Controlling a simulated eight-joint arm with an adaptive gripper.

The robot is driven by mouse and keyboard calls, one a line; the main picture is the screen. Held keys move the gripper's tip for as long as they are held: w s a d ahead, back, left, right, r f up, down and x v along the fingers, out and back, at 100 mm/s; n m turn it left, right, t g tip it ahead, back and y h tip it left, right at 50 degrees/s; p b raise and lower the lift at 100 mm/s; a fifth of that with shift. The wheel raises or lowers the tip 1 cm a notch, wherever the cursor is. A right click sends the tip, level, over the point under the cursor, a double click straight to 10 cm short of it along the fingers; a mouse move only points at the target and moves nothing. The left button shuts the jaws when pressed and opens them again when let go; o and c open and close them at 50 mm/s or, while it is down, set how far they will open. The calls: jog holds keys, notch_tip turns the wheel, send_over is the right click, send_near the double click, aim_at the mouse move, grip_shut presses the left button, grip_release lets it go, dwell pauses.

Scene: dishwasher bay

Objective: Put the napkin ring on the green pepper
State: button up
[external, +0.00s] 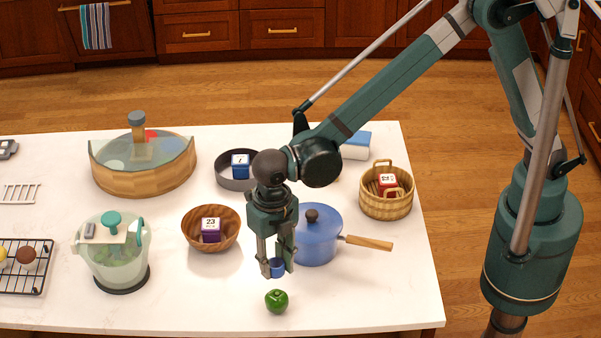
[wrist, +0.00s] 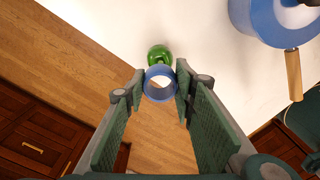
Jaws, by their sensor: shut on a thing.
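The napkin ring (external: 277,268) is a short blue band. My gripper (external: 275,270) is shut on it and holds it in the air. In the wrist view the napkin ring (wrist: 160,71) sits between the fingertips of my gripper (wrist: 160,85), and I look through its round opening. The green pepper (external: 276,301) lies on the white table near its front edge, just in front of and below the ring in the external view. In the wrist view the green pepper (wrist: 159,54) shows just beyond the ring, its near part hidden by the ring.
A blue pot (external: 318,240) with a wooden handle stands close to the right of my gripper. A wooden bowl (external: 189,233) with a numbered cube is to the left, a wicker basket (external: 386,207) at the right. The table around the pepper is clear.

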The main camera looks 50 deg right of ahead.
send_over(275, 301)
jog(key=shift+f, duration=2.45)
jog(key=shift+s+f, duration=0.1)
jog(key=shift+f, duration=1.75)
jog(key=shift+f, duration=0.15)
jog(key=o, duration=0.7)
jog(key=shift+o, duration=0.4)
notch_tip(275, 301, up, 12)
